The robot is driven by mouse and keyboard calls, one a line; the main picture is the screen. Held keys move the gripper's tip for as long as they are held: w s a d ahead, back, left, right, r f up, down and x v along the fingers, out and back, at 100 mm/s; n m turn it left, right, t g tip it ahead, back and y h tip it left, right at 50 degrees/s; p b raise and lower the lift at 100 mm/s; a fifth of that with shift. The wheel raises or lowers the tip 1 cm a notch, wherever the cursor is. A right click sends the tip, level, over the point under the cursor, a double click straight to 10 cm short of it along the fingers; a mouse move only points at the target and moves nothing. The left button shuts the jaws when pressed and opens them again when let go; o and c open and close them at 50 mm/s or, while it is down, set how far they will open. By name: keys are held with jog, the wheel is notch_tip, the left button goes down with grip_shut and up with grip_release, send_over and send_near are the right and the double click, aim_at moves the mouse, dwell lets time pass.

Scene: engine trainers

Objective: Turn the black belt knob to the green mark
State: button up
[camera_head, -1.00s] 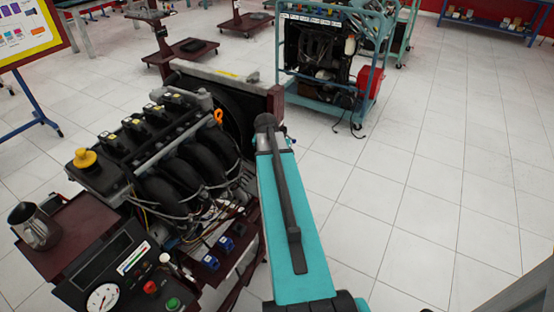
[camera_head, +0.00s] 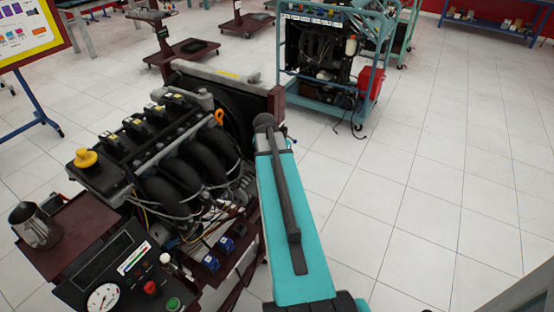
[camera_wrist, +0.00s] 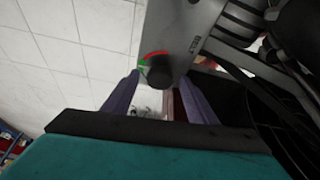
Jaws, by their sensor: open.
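The black belt knob (camera_wrist: 158,70) shows in the wrist view on a grey metal housing (camera_wrist: 186,22). A red arc curves over its top, and a green mark (camera_wrist: 143,68) lies at its left side. Which way the knob points is too dark to tell. My gripper (camera_wrist: 160,79) is open, with one purple finger to the left of the knob and one to the right. The knob appears between the fingertips, and I cannot tell whether they touch it. In the head view my teal arm hides the gripper and the knob.
The engine (camera_head: 150,160) stands on a dark red stand left of my arm, with black hoses beside the housing (camera_wrist: 245,65). A gauge panel (camera_head: 125,265) and a metal jug (camera_head: 36,228) are at front left. A teal-framed trainer (camera_head: 369,85) stands behind. The floor at right is clear.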

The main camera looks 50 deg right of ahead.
jog(key=shift+r, duration=0.1)
jog(key=b+v, duration=0.1)
jog(key=v, duration=1.2)
jog(key=shift+a+r, duration=0.2)
jog(key=shift+a, duration=0.05)
jog(key=shift+s, duration=0.1)
dwell(0.5)
